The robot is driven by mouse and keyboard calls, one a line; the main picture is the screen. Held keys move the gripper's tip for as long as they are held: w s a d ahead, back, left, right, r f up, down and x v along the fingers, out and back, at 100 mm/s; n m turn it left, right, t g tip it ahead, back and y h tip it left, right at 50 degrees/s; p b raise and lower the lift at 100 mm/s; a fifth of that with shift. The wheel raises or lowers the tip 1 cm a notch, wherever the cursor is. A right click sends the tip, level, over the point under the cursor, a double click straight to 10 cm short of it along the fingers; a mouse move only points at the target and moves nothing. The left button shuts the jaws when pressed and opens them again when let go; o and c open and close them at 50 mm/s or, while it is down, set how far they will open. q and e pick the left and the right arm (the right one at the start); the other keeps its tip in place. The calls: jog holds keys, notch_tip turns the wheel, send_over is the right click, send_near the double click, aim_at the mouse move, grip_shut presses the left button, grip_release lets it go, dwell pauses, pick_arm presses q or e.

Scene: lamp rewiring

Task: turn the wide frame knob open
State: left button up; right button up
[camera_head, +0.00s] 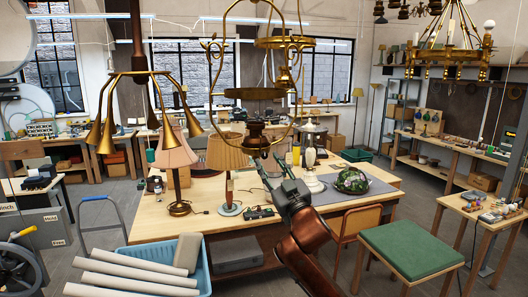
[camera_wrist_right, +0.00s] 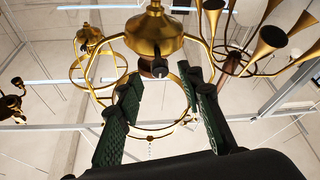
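The wide brass frame (camera_head: 211,75) hangs in the upper middle of the head view, with a brass body low in its centre. A small dark knob (camera_wrist_right: 160,69) shows in the right wrist view under the brass dome (camera_wrist_right: 155,38) of that fixture. My right gripper (camera_head: 274,165) reaches up from below, just under the bottom of the frame. In the wrist view its two green fingers (camera_wrist_right: 162,92) are spread apart, with the knob showing in the gap between their tips. I cannot tell that either finger touches it. My left gripper is not in view.
A second brass frame (camera_head: 285,42) hangs close behind. A brass horn lamp (camera_head: 135,80) hangs left, and a chandelier (camera_head: 447,55) right. Below, a wooden table (camera_head: 215,190) holds shaded lamps and a green glass shade (camera_head: 351,181). A green stool (camera_head: 410,250) stands front right.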

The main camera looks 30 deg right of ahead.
aim_at(265, 156)
jog(key=shift+p+x, duration=0.7)
jog(key=shift+x, duration=1.65)
grip_shut()
